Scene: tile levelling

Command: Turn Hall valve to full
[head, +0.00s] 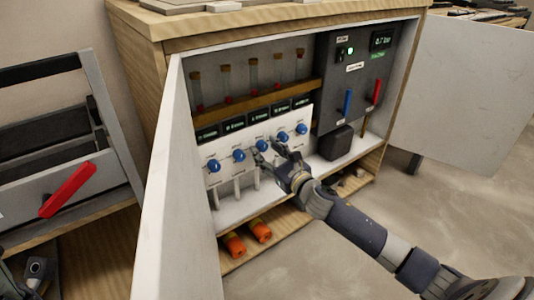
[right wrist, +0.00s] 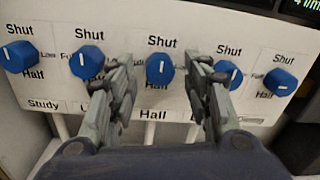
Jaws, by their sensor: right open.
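The Hall valve is a round blue knob (right wrist: 160,69) with a white pointer mark. It sits in the middle of a row of blue knobs on a white panel. "Shut" is printed above it, "Half" below and "Hall" under that. Its mark looks upright, toward "Shut". In the head view the Hall knob (head: 262,145) is partly beside the fingertips. My right gripper (head: 267,152) is open in front of the panel. In the right wrist view its two fingers (right wrist: 160,78) stand either side of the Hall knob, with gaps and nothing held. I do not see my left gripper.
Neighbouring knobs (right wrist: 87,62) (right wrist: 227,74) sit close to the fingers. The cabinet's open left door (head: 172,200) and right door (head: 460,85) flank the panel. A dark unit with red lever (head: 376,91) and blue lever (head: 347,103) is on the right. Orange cylinders (head: 260,230) lie below.

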